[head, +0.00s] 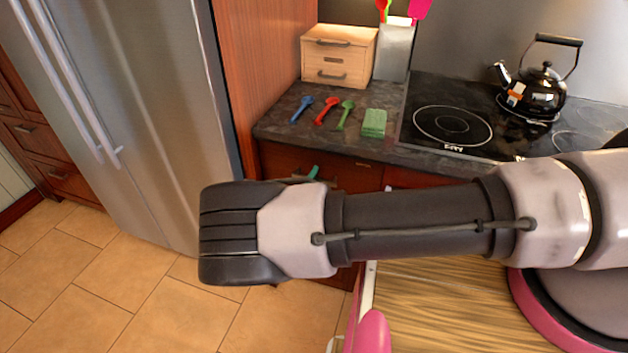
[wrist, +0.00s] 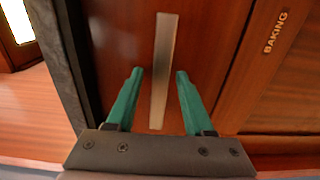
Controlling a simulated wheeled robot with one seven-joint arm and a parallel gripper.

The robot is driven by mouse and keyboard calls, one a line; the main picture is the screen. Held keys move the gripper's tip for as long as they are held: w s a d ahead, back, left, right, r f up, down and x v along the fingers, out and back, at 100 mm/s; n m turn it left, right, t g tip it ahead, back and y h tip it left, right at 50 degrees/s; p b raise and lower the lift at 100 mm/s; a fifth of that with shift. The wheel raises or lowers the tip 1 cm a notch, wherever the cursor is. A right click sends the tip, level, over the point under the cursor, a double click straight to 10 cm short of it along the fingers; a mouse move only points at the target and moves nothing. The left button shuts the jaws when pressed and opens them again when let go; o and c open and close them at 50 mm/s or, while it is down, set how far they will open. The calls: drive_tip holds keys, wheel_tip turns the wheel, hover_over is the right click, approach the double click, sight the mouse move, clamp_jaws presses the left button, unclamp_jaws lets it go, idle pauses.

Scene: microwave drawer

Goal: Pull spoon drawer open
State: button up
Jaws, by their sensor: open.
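The top drawer under the counter has a reddish-brown wooden front (head: 345,178). In the wrist view its front (wrist: 120,30) bears a long metal bar handle (wrist: 163,60). No spoon label is readable on it. The drawer looks shut. My gripper (wrist: 159,73) is open, with one green finger on each side of the handle. A gap shows between each finger and the bar, and I cannot tell how deep the fingertips reach around it. In the head view my arm hides most of the drawers, and only a green fingertip (head: 313,172) shows.
A front labelled BAKING (wrist: 275,80) adjoins the drawer. The dark countertop (head: 283,125) above holds several spoons, a green sponge (head: 374,122) and a small wooden chest (head: 338,57). A steel fridge (head: 165,110) stands close on the left. Tiled floor (head: 120,285) is clear.

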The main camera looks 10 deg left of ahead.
clamp_jaws()
idle(1.3)
